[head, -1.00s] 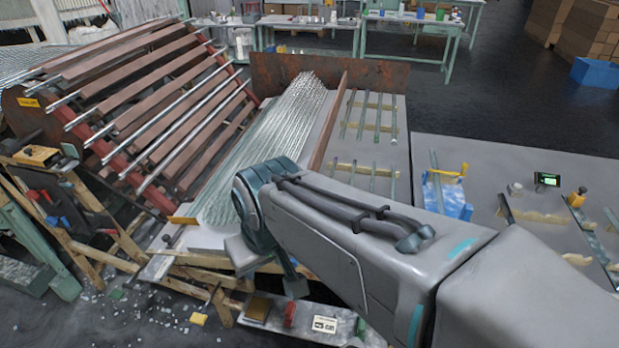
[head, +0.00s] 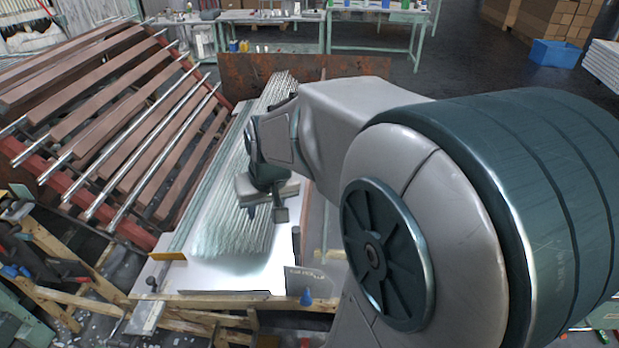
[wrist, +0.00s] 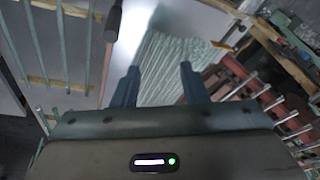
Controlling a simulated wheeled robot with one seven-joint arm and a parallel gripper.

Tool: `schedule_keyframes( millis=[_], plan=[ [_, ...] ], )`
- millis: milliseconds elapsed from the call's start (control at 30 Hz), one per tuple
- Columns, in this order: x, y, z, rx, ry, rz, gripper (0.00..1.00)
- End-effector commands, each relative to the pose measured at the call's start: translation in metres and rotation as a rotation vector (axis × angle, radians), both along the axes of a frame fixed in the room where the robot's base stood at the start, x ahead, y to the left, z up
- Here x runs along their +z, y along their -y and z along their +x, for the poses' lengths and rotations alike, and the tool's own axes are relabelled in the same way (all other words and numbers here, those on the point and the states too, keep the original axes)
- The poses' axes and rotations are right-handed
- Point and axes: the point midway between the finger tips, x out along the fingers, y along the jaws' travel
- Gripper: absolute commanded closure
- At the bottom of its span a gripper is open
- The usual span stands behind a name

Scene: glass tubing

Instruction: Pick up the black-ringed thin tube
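Many thin glass tubes lie side by side in a pile (head: 225,222) on the pale table; the pile also shows in the wrist view (wrist: 172,62). I cannot make out a black ring on any tube. More thin tubes (wrist: 38,45) lie spaced apart on wooden strips at the left of the wrist view. My gripper (head: 266,214) hangs above the right side of the pile. In the wrist view its two fingers (wrist: 158,80) are apart with nothing between them. My arm hides part of the pile and much of the table to the right.
A slanted rack (head: 100,130) with wooden slats and metal rods stands left of the pile. A rusty plate (head: 235,68) stands upright behind it. A small grey plate (head: 300,282) stands at the table's front edge. Bare table shows in front of the pile.

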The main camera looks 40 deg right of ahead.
Motion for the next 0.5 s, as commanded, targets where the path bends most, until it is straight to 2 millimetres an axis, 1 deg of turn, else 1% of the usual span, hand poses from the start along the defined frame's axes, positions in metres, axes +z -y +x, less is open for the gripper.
schedule_keyframes(
  millis=[33,100,167,200,267,300,367,400,467,500],
  plan=[
    [-0.011,0.018,0.016,-0.044,-0.007,0.001,0.60],
    [-0.023,0.043,0.035,-0.099,-0.004,-0.005,0.60],
    [-0.035,0.066,0.049,-0.146,-0.003,-0.016,0.60],
    [-0.044,0.082,0.058,-0.178,-0.003,-0.025,0.60],
    [-0.058,0.107,0.069,-0.225,-0.003,-0.042,0.60],
    [-0.068,0.124,0.075,-0.253,-0.005,-0.056,0.60],
    [-0.083,0.151,0.083,-0.296,-0.007,-0.081,0.60],
    [-0.094,0.169,0.087,-0.324,-0.009,-0.098,0.60],
    [-0.110,0.195,0.091,-0.361,-0.013,-0.129,0.60],
    [-0.120,0.212,0.092,-0.383,-0.017,-0.149,0.60]
  ],
)
